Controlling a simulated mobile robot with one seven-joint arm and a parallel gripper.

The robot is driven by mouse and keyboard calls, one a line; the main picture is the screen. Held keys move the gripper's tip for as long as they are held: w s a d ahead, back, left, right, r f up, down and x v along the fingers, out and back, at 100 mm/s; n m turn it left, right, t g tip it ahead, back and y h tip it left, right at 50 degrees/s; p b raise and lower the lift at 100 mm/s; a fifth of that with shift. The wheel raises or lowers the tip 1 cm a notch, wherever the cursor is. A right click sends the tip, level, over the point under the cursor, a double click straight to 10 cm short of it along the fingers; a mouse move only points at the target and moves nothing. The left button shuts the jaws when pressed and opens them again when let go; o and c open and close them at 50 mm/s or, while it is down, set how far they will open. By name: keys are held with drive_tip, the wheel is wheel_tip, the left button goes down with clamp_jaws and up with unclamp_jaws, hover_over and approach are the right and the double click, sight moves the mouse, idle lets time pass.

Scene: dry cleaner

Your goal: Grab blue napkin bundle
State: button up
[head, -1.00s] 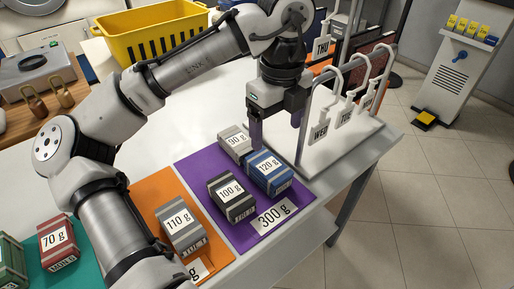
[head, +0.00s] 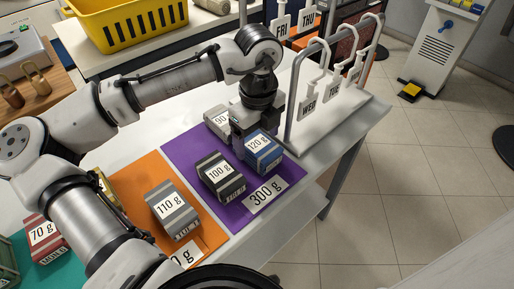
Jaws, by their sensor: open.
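The blue napkin bundle (head: 264,155), labelled 120 g, sits on the purple mat (head: 234,215) marked 300 g. My gripper (head: 246,148) is lowered over the bundle's left and back part, with its fingers down at bundle height. It is open. The fingertips are partly hidden, and I cannot tell whether they touch the bundle.
A dark bundle (head: 220,178) of 100 g and a pale bundle (head: 217,120) of 90 g share the purple mat close to my gripper. A grey 110 g bundle (head: 172,211) lies on the orange mat (head: 135,182). A hanger rack (head: 290,120) stands just right.

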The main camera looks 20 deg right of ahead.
drive_tip(key=shift+a+f, duration=0.1)
drive_tip(key=shift+f, duration=1.3)
drive_tip(key=shift+w, duration=0.1)
drive_tip(key=c, duration=1.1)
drive_tip(key=shift+r, duration=0.1)
